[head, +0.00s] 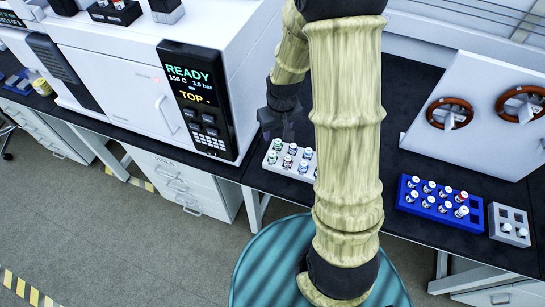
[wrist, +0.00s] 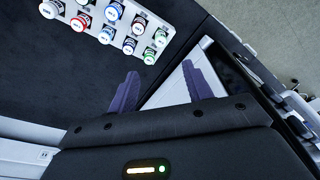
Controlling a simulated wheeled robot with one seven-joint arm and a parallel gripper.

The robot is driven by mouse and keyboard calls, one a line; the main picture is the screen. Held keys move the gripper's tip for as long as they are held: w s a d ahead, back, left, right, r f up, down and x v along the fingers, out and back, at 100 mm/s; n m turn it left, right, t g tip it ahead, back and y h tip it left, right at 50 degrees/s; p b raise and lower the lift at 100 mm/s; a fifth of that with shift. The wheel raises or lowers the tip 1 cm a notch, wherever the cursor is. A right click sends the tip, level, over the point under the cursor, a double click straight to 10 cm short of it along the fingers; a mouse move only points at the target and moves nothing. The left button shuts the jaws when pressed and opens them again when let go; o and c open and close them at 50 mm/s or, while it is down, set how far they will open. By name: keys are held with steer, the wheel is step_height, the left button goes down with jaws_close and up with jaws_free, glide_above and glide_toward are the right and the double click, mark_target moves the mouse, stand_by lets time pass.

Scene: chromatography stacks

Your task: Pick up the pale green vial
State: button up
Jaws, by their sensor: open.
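A white rack (head: 286,174) on the dark bench holds several small vials with coloured caps. The rack also shows at the top of the wrist view (wrist: 151,15). I cannot tell for certain which is the pale green vial. My gripper (head: 277,133) is above the bench by the rack's far side. In the wrist view my gripper (wrist: 158,84) is open, with nothing between its two purple fingers, and apart from the vials.
A white instrument with a READY display (head: 190,100) stands left of the rack. To the right are a blue rack (head: 409,206) of vials, a grey block (head: 497,212) and a white unit with two round brown-rimmed openings (head: 480,140). Dark bench between the racks is partly hidden by my arm.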

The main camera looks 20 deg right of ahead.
steer(key=p, duration=0.2)
glide_above(272, 154)
steer(key=s, duration=0.1)
step_height(272, 154, down, 11)
steer(key=shift+s+d, duration=0.1)
steer(key=shift+d, duration=0.05)
steer(key=shift+d+f, duration=0.15)
steer(key=shift+f, duration=0.4)
steer(key=shift+r, duration=0.1)
steer(key=shift+w+f, duration=0.2)
steer(key=shift+f, duration=0.4)
steer(key=shift+w+a+f+p, duration=0.15)
steer(key=shift+f+p, duration=0.1)
steer(key=shift+f, duration=0.4)
steer(key=shift+w+f+p, duration=0.2)
steer(key=shift+f, duration=0.5)
steer(key=shift+w+a+f+p, duration=0.15)
steer(key=shift+f+p, duration=0.1)
steer(key=shift+f, duration=0.4)
